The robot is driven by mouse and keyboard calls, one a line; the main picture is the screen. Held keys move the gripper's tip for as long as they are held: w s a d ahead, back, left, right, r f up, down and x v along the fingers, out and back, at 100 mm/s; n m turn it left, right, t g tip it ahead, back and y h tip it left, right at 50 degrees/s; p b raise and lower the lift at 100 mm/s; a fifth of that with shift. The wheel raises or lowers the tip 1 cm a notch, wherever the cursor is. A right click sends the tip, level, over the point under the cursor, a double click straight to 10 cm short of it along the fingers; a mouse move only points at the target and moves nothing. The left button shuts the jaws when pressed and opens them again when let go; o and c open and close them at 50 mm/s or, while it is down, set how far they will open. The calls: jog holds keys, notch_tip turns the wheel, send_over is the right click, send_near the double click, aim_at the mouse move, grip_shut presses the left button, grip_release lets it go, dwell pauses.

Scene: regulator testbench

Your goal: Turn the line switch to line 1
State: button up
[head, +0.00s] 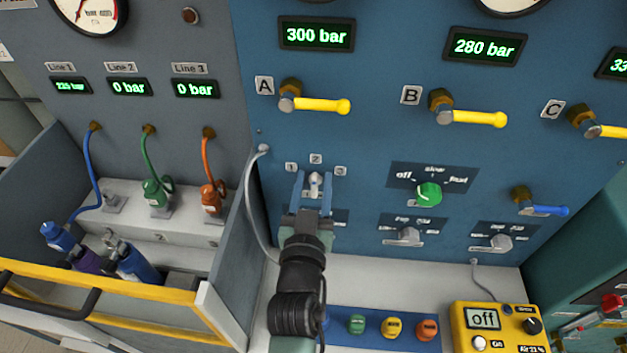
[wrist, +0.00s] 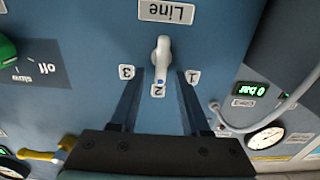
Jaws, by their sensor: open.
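The line switch (head: 315,184) is a small pale grey knob on the blue panel, below the labels 1, 2 and 3. In the wrist view, which is upside down, the line switch (wrist: 161,58) has its narrow end and blue mark toward label 2 (wrist: 158,91). Label 1 (wrist: 193,76) and label 3 (wrist: 126,72) lie on either side. My gripper (head: 313,187) is open at the switch. In the wrist view, the fingers of my gripper (wrist: 160,78) stand apart on both sides of the knob's pointer end, with visible gaps. I cannot tell how deep they reach.
A green speed knob (head: 429,194) and two grey knobs sit right of the switch. Yellow-handled valves (head: 322,105) are above. A grey cable (head: 252,205) hangs at the left. A yellow meter (head: 497,327) and coloured buttons (head: 392,327) lie below.

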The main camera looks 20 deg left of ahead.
grip_shut()
jog(key=shift+a+n, duration=0.1)
jog(key=shift+n, duration=0.2)
dwell(0.3)
jog(key=n, duration=0.2)
jog(key=a+n, duration=0.1)
jog(key=n, duration=0.2)
jog(key=shift+s+f, duration=0.15)
jog(key=n, duration=0.6)
jog(key=shift+s+a+f, duration=0.1)
jog(key=shift+a+f, duration=0.2)
jog(key=shift+f, duration=0.1)
jog(key=shift+n, duration=0.3)
grip_release()
